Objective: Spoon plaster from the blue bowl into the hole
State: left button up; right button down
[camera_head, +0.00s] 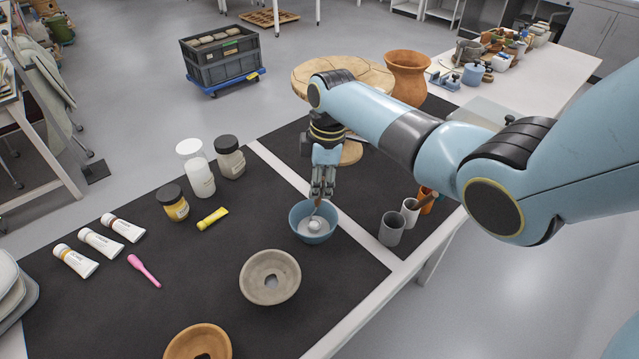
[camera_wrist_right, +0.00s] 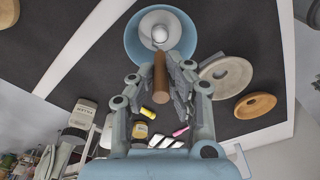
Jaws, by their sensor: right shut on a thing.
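The blue bowl (camera_head: 298,229) stands on the black mat, with pale plaster inside; the wrist view also shows it (camera_wrist_right: 134,42). My right gripper (camera_head: 320,192) is above the bowl, shut on the brown handle of a spoon (camera_wrist_right: 161,80). The spoon's round pale head (camera_wrist_right: 160,34) is inside the bowl, at the plaster; how much it carries is unclear. A grey-brown round vessel (camera_head: 258,291) with a hole in its middle lies nearer and left of the bowl. An orange ring-like piece (camera_head: 180,347), also with a dark opening, is cut off at the bottom edge. My left gripper is not in view.
Grey cups (camera_head: 391,229) stand right of the bowl. Jars (camera_head: 230,160), a yellow tube (camera_head: 213,218), white tubes (camera_head: 100,242) and a pink tool (camera_head: 144,270) lie left. A wooden round board (camera_head: 340,75) and terracotta pot (camera_head: 407,75) stand behind. The mat around the grey-brown vessel is clear.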

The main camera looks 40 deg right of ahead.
jog(key=shift+s+d+r+p, duration=0.1)
jog(key=shift+d+r+p, duration=0.05)
jog(key=shift+r+p, duration=1.25)
jog(key=shift+s+d+r+p, duration=0.1)
jog(key=shift+r+p, duration=1.3)
jog(key=shift+r, duration=1.7)
